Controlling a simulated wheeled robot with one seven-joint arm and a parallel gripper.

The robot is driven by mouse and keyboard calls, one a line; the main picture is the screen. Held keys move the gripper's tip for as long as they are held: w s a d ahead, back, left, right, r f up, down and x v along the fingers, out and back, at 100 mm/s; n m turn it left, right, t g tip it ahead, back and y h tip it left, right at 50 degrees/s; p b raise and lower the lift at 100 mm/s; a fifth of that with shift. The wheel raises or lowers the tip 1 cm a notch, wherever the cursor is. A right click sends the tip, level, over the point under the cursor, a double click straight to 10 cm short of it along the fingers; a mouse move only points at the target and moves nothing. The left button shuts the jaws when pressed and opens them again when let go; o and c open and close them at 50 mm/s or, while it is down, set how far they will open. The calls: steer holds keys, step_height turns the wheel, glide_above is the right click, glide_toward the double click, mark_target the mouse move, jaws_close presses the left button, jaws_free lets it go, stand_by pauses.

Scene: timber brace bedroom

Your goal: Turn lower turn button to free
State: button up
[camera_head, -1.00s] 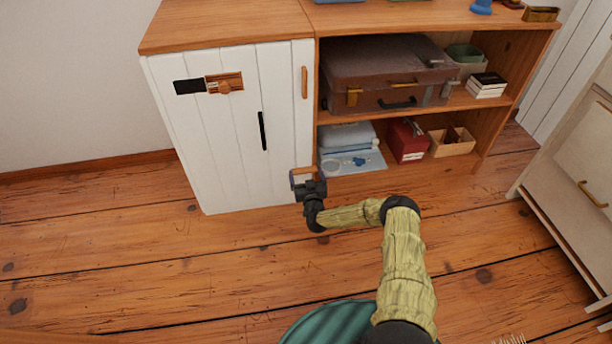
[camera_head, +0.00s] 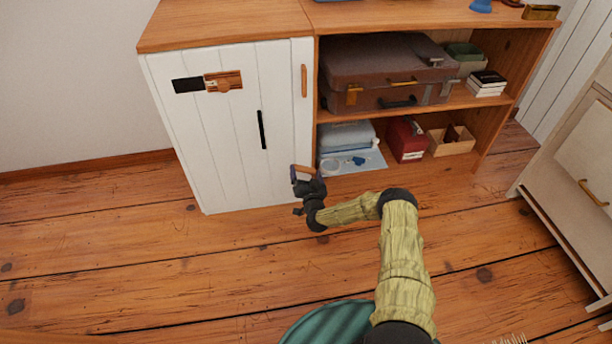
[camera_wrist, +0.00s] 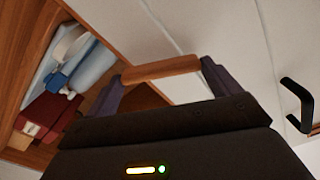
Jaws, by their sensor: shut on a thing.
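The lower turn button (camera_head: 303,168) is a small wooden bar low on the right edge of the white cabinet door (camera_head: 225,150). In the wrist view the lower turn button (camera_wrist: 160,69) spans between my two dark fingers, lying across the picture with a slight tilt. My gripper (camera_head: 304,174) is shut on it, one finger at each end. The wrist view shows my gripper (camera_wrist: 165,72) close to the white boards. The upper turn button (camera_head: 304,81) is a wooden bar standing upright near the door's top right.
A black door handle (camera_head: 262,130) stands left of my gripper. A wooden latch with a dark slot (camera_head: 222,82) is higher on the door. The open shelf on the right holds a brown suitcase (camera_head: 385,75), folded cloth (camera_head: 346,134) and a red box (camera_head: 407,140).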

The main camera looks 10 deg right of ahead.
steer(key=m, duration=0.3)
steer(key=m+b, duration=0.1)
steer(key=m, duration=0.2)
steer(key=shift+f+m, duration=0.2)
steer(key=shift+m, duration=0.1)
steer(key=m+b, duration=0.2)
steer(key=m, duration=0.4)
steer(key=shift+d, duration=0.1)
steer(key=o, duration=0.7)
steer(key=shift+o, duration=0.2)
steer(key=shift+s, duration=0.1)
